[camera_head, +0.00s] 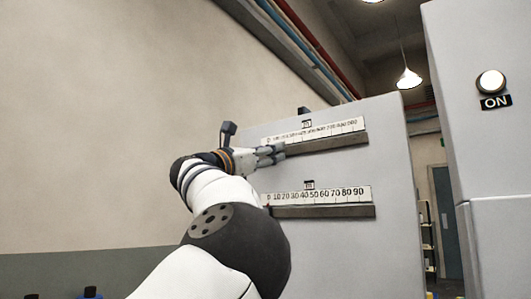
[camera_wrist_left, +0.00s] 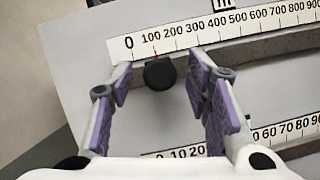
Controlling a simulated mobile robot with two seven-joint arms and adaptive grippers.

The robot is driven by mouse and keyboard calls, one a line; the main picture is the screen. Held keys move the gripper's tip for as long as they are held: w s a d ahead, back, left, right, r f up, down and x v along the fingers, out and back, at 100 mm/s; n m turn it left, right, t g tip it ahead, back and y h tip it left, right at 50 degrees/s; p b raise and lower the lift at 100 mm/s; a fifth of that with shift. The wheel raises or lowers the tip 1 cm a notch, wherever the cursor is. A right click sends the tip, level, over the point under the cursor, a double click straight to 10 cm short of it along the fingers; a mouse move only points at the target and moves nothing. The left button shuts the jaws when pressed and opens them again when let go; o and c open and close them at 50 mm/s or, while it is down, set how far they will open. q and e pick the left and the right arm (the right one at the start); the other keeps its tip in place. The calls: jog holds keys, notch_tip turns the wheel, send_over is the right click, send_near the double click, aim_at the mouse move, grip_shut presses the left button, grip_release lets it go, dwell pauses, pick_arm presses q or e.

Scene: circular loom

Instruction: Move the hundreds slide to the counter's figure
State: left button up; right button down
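The hundreds slide is a round black knob (camera_wrist_left: 160,73) on the upper rail, seen in the left wrist view. A thin red pointer above it stands at about the 100 mark of the hundreds scale (camera_wrist_left: 214,33). My left gripper (camera_wrist_left: 158,88) is open, with one purple-padded finger on each side of the knob; contact cannot be made out. In the head view my left gripper (camera_head: 270,153) is at the left end of the upper scale (camera_head: 315,130) and hides the knob. No counter figure can be read. My right gripper is not in view.
A tens scale (camera_head: 325,194) with its own rail (camera_head: 325,211) lies below on the same grey panel (camera_head: 385,160). A red mark shows near its left end. A grey cabinet with a lit ON button (camera_head: 490,82) stands at the right.

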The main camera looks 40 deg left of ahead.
pick_arm(q)
jog(key=shift+s, duration=0.1)
jog(key=v, duration=1.2)
dwell(0.8)
